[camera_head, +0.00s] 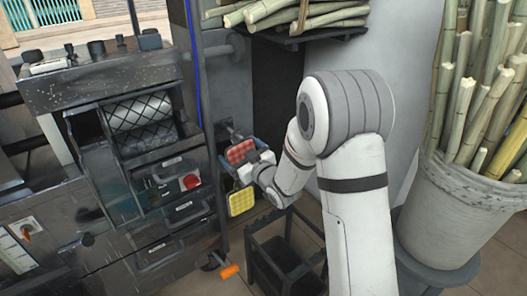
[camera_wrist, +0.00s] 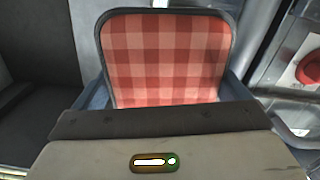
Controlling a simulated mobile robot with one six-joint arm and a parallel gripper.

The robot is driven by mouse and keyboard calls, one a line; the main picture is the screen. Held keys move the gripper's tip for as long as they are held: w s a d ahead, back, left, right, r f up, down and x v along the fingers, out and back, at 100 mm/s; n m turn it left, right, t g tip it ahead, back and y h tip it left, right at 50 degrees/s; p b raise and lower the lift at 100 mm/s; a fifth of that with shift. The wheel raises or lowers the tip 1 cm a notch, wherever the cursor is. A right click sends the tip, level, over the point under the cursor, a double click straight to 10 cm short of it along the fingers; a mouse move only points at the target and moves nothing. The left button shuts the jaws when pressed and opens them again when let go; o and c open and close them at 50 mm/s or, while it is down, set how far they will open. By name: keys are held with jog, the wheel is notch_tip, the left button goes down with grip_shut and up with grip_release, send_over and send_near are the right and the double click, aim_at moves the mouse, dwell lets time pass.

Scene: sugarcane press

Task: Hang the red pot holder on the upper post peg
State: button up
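The red checked pot holder (camera_head: 240,151) is upright close to the dark post in the middle of the head view. In the wrist view the red pot holder (camera_wrist: 165,55) shows its checked face and dark rim straight ahead of my gripper (camera_wrist: 165,92). The blue-grey fingers sit at its left and right sides, and my gripper (camera_head: 245,163) appears shut on it. A small grey metal piece that looks like the upper peg (camera_head: 233,134) shows just above the pot holder. Whether the pot holder's loop is on it cannot be seen.
A yellow pot holder (camera_head: 241,201) hangs just below my gripper. The press cabinet (camera_head: 165,190) is at left; a white tub (camera_head: 455,205) of cane is at right.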

jog(key=shift+o, duration=0.3)
jog(key=p+v, duration=0.1)
jog(key=v, duration=0.7)
jog(key=s+d+r+m+g+h+p, duration=0.2)
jog(key=d+r+m+h+p, duration=0.15)
jog(key=d+r+p, duration=0.4)
jog(key=s+d+r+m+g+h+p, duration=0.25)
jog(key=d+r+h+p, duration=0.2)
jog(key=r+p, duration=0.55)
jog(key=s+d+r+m+g+h+p, duration=0.1)
jog(key=s+r+g+p, duration=0.3)
jog(key=s, duration=0.7)
jog(key=s+d+r+m+g+h+p, duration=0.1)
jog(key=s+r+g+p, duration=0.3)
jog(key=s+r+p, duration=0.4)
jog(key=s+d+r+m, duration=0.1)
jog(key=s+r, duration=0.2)
jog(key=r, duration=0.2)
jog(key=shift+s+p, duration=0.35)
jog(key=shift+p, duration=0.05)
jog(key=shift+r, duration=0.1)
